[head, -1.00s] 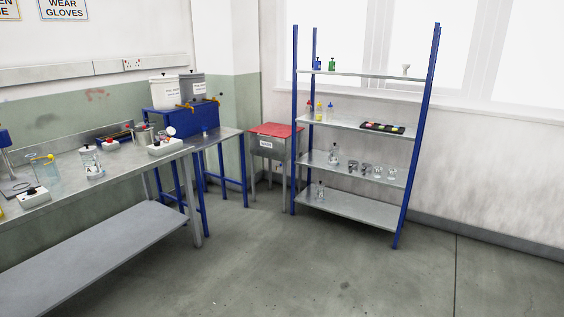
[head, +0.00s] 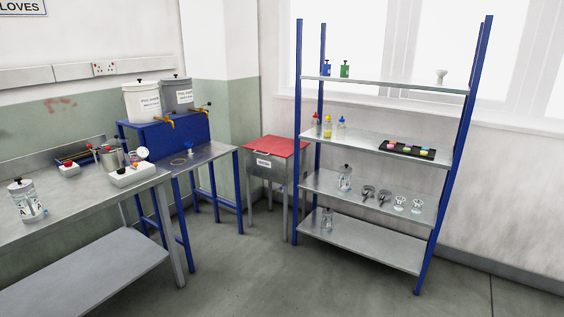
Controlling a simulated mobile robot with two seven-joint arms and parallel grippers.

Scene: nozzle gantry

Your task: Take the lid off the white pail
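The white pail (head: 143,104) stands upright on a blue stand at the back left, left of a grey pail. Its lid (head: 140,83) is on top, with a small dark knob. Neither of my grippers shows in the head view.
The grey pail (head: 177,95) stands close beside the white one on the blue stand (head: 180,134). A steel bench (head: 75,206) with jars and boxes runs along the left. A red-topped bin (head: 276,147) and a blue-framed shelf rack (head: 362,137) stand right. Open floor lies in front.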

